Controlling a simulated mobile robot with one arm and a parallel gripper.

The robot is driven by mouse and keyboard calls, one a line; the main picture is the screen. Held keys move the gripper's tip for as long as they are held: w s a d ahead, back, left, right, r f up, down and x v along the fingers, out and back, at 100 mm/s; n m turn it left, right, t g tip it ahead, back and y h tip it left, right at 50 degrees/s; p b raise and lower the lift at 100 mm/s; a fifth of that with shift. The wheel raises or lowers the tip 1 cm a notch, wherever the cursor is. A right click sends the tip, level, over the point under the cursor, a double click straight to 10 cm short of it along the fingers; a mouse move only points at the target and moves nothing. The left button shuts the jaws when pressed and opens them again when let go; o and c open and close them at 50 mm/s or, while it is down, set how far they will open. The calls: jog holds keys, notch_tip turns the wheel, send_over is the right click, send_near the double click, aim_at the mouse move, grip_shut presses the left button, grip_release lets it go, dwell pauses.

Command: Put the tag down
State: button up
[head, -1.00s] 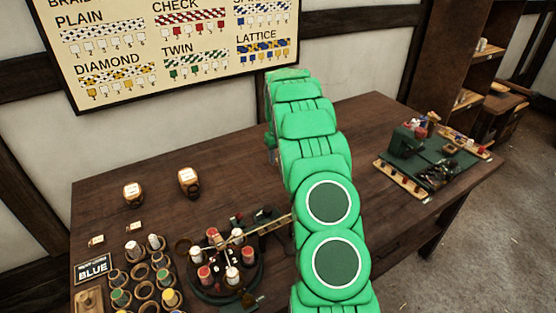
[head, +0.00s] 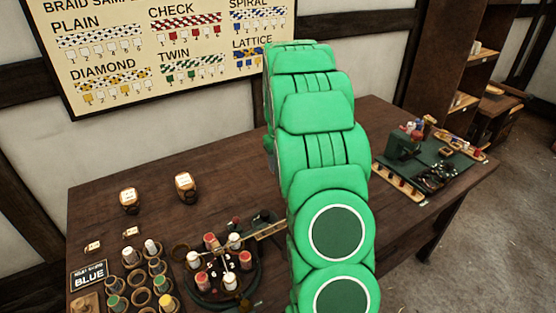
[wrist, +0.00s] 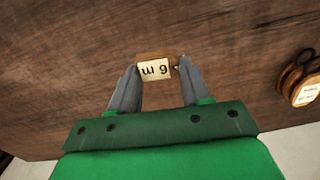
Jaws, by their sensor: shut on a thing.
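In the wrist view the tag (wrist: 154,70) is a small wooden block with a pale label, its lettering upside down. It sits between the fingertips of my gripper (wrist: 157,66), which is shut on it. The brown tabletop shows behind the tag; I cannot tell whether the tag touches it. In the head view my green arm hides the gripper and the held tag. Two similar small tags, one left (head: 92,246) and one right (head: 131,232), lie on the table (head: 230,170) at the left.
Two labelled wooden jars, one left (head: 129,200) and one right (head: 186,187), stand at the back left. A round braiding stand (head: 248,285) with bobbins is in front. A dark green mat (head: 448,178) with tools lies at the right end.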

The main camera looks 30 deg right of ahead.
jog(key=shift+s+a+r, duration=0.2)
jog(key=shift+s+r, duration=0.05)
jog(key=shift+s, duration=0.3)
jog(key=shift+s+a+r, duration=0.2)
jog(key=shift+s+r, duration=0.05)
jog(key=shift+s, duration=0.25)
jog(key=s+a+n, duration=0.1)
jog(key=s+a, duration=0.2)
jog(key=a, duration=3.5)
send_over(162, 222)
jog(key=f, duration=0.5)
jog(key=s+f, duration=0.1)
jog(key=f, duration=0.2)
jog(key=shift+f, duration=0.25)
jog(key=shift+w+f, duration=0.65)
jog(key=shift+f, duration=1.5)
